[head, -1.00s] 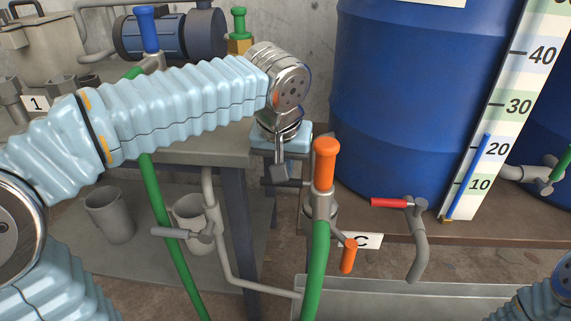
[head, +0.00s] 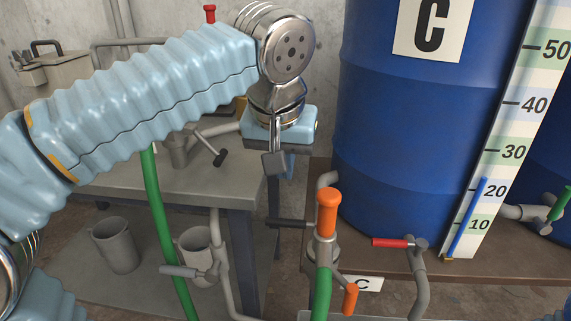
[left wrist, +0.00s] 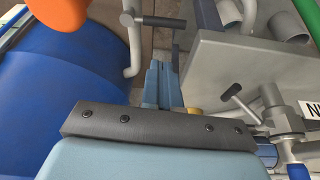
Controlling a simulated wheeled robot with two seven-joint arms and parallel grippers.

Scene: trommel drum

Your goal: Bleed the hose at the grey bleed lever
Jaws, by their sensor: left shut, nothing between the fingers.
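A light-grey lever (head: 178,271) sticks out left from a grey pipe below the bench, in front of a cup. A darker grey lever (head: 287,223) sticks out left beside the orange-handled valve (head: 327,212) on the green hose (head: 322,295). No label tells which is the bleed lever. The dark one seems to show in the left wrist view (left wrist: 162,21). My left gripper (head: 275,165) is shut and empty, pointing down above the dark lever and apart from it. Its blue fingers show in the left wrist view (left wrist: 163,85). My right gripper is out of view.
A blue drum (head: 420,110) marked C stands at right, with a scale board (head: 500,150). A red lever (head: 390,243) sits before it. The bench (head: 190,180) bears a dark T-handle (head: 220,157). Another green hose (head: 160,220) hangs at left.

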